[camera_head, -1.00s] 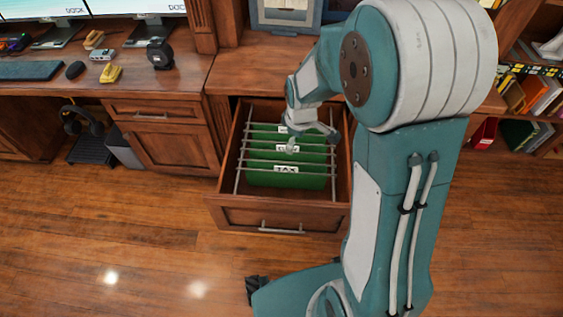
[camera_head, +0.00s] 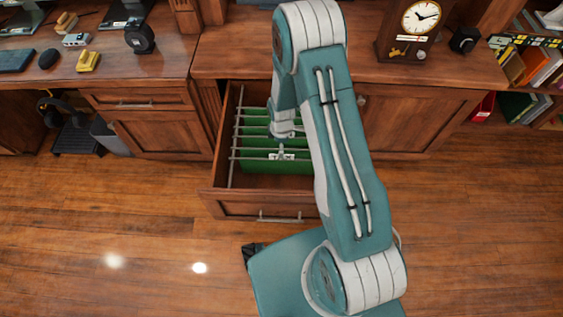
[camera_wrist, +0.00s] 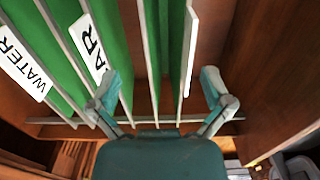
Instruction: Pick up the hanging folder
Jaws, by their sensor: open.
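Several green hanging folders (camera_head: 262,166) hang from metal rails in an open wooden drawer (camera_head: 250,207). The front folder's white label (camera_head: 274,157) is partly hidden by my gripper (camera_head: 282,148), which is low over the front part of the drawer. In the wrist view, green folders with white labels reading "WATER" (camera_wrist: 22,66) and ending in "AR" (camera_wrist: 90,45) are at the left. My gripper (camera_wrist: 160,82) is open, its fingers spread either side of green folder edges (camera_wrist: 152,35) and pale rails. I cannot tell whether the fingers touch them.
The drawer's side wall (camera_wrist: 275,75) is close to the right finger in the wrist view. A desk (camera_head: 165,60) with small items is at the left. A clock (camera_head: 417,25) stands on the cabinet top to the right.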

